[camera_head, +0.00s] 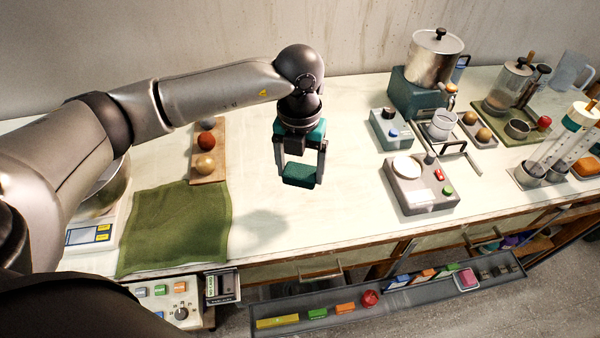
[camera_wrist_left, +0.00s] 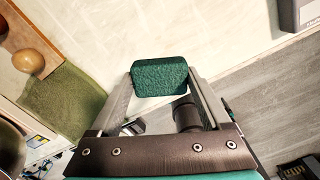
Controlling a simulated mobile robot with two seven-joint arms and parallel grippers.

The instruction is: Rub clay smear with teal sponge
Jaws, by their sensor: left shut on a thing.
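The teal sponge (camera_head: 300,174) is a small dark green-teal block. My left gripper (camera_head: 301,172) is shut on it and holds it over the pale worktop, near the middle of the counter. In the left wrist view the sponge (camera_wrist_left: 160,77) sits between the two fingertips, with the worktop beyond it. It looks raised above the surface, but its exact height is hard to tell. I cannot make out a clear clay smear on the worktop (camera_head: 345,205) in either view. My right gripper is not in view.
A green cloth (camera_head: 178,228) and a wooden board with balls (camera_head: 221,163) lie to the left. A grey button box (camera_head: 420,192) and a metal urn (camera_head: 435,62) stand to the right. The worktop around the sponge is clear.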

